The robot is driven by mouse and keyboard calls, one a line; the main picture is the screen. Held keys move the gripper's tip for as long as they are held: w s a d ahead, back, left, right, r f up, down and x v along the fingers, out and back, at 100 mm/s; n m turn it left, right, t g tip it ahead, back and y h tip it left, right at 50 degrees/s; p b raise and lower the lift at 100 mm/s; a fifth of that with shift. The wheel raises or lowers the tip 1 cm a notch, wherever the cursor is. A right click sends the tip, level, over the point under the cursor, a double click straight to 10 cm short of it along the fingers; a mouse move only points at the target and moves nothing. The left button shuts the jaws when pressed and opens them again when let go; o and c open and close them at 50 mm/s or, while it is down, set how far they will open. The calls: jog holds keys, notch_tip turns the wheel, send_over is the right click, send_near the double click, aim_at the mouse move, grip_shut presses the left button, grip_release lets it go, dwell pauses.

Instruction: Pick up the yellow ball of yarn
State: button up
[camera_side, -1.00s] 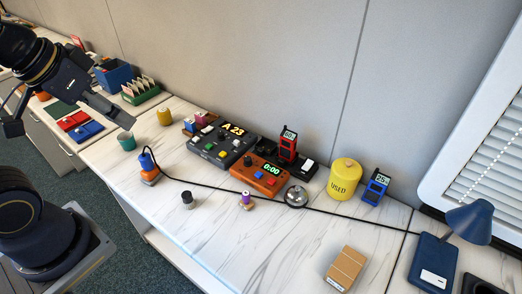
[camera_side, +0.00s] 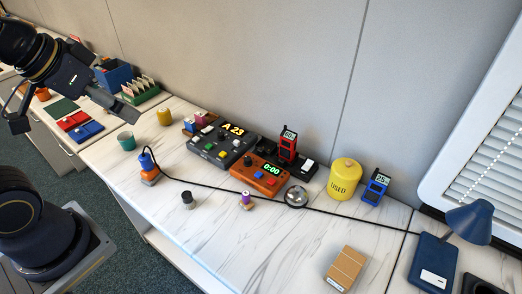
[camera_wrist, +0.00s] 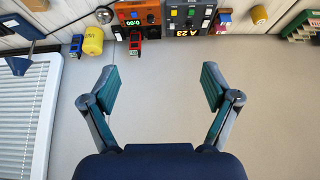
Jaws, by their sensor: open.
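A yellow object also shows at the top right of the wrist view (camera_wrist: 259,14). My gripper (camera_side: 74,116) is at the upper left of the side view, raised, with its fingers spread wide. In the wrist view my gripper (camera_wrist: 159,85) is open and empty, facing the grey wall panel.
A yellow canister marked USED (camera_side: 345,181) stands at the wall. A dark console (camera_side: 221,142), an orange timer box (camera_side: 259,176) and a silver bell (camera_side: 296,196) fill the middle. A black cord crosses the counter to a blue lamp (camera_side: 468,222).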

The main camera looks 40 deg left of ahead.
jog(key=w+a+r+t+y, duration=0.15)
jog(key=w+r, duration=0.25)
jog(key=w, duration=0.4)
jog(key=w+a+r+t, duration=0.2)
jog(key=w+a+r, duration=0.15)
jog(key=w, duration=0.45)
jog(key=w+a+f+n+y, duration=0.25)
jog(key=w+a+f, duration=0.25)
jog(key=w+a, duration=0.6)
jog(key=n+g, duration=0.4)
jog(key=n, duration=0.1)
send_over(161, 111)
jog(key=s+d, duration=0.4)
jog(key=s, duration=0.1)
notch_tip(161, 111, down, 27)
jog(key=shift+m, duration=0.25)
jog(key=x, duration=1.1)
jog(key=shift+s+f, duration=0.15)
jog(key=shift+s, duration=0.15)
jog(key=shift+d+x, duration=0.2)
jog(key=shift+x, duration=2.55)
jog(key=shift+f, duration=0.1)
